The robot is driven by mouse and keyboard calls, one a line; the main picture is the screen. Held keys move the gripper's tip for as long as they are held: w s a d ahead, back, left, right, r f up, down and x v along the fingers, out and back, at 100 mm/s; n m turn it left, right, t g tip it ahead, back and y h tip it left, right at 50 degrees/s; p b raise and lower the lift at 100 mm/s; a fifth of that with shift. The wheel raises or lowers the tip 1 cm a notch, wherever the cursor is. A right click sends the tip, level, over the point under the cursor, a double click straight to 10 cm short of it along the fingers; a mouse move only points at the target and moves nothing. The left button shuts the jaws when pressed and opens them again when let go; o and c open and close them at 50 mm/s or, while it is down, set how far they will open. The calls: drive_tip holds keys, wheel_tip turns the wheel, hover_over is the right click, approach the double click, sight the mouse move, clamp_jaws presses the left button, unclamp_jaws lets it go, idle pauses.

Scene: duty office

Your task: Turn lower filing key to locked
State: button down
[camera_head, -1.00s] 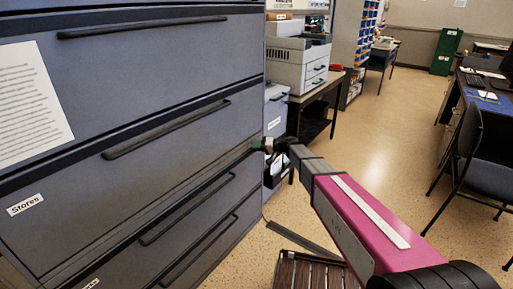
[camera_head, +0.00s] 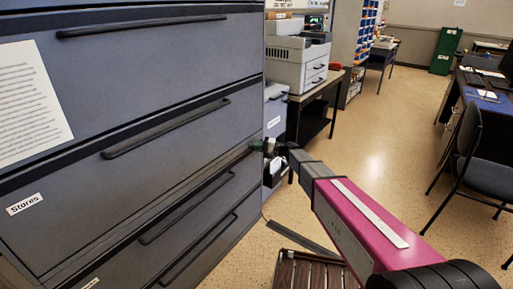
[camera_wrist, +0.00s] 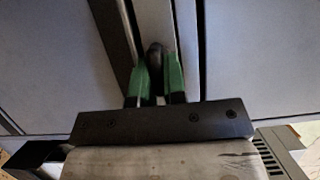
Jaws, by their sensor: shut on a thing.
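The grey filing cabinet (camera_head: 150,80) fills the left of the head view, with a "Stores" label on one drawer. My gripper (camera_head: 262,146) is at the cabinet's right front edge, beside the lower drawers. In the wrist view my gripper (camera_wrist: 158,72) has its two green-tipped fingers close together on a small dark rounded piece, the filing key (camera_wrist: 155,52), against the cabinet front. The key's lower part and its lock are hidden between the fingers. I cannot tell the key's turn angle or any lock marking.
A dark slatted crate-like thing (camera_head: 305,272) is on the floor below my arm. A printer (camera_head: 298,62) stands on a table behind the cabinet. A chair (camera_head: 480,160) and desk are at the right. The floor between is clear.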

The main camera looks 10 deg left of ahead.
idle(0.3)
drive_tip(key=c, duration=1.2)
unclamp_jaws()
drive_tip(key=shift+d, duration=0.1)
drive_tip(key=d, duration=1)
drive_tip(key=shift+d, duration=0.35)
drive_tip(key=shift+f, duration=0.1)
drive_tip(key=s+d+f+h, duration=0.2)
drive_tip(key=s+d+h, duration=0.4)
drive_tip(key=d, duration=0.5)
drive_tip(key=s+d+f+h, duration=0.3)
drive_tip(key=s+d+h, duration=0.3)
drive_tip(key=s+d, duration=0.5)
drive_tip(key=s+d+f+h, duration=0.2)
drive_tip(key=s+d+h, duration=0.4)
drive_tip(key=d, duration=0.5)
drive_tip(key=shift+s+d+f, duration=0.1)
drive_tip(key=shift+s+f, duration=0.1)
drive_tip(key=shift+s, duration=1.15)
